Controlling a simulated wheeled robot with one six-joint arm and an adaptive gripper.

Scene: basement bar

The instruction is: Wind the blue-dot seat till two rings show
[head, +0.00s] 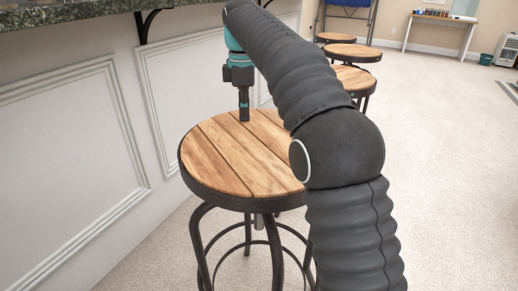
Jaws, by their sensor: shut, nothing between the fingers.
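The nearest stool has a round wooden plank seat (222,160) with a dark metal rim. A short piece of its central post (258,222) shows below the seat, and I cannot make out any rings on it. No blue dot shows on the visible part of this seat; my arm covers its right side. My gripper (244,117) is shut and empty, pointing down at the far part of the seat. Its tips look at or just above the wood; I cannot tell if they touch.
More wooden-topped stools (353,53) stand in a row behind, partly hidden by my arm. A panelled bar front (75,150) with a stone counter (60,10) runs along the left. A white table (440,20) stands far back. The carpet (450,150) on the right is clear.

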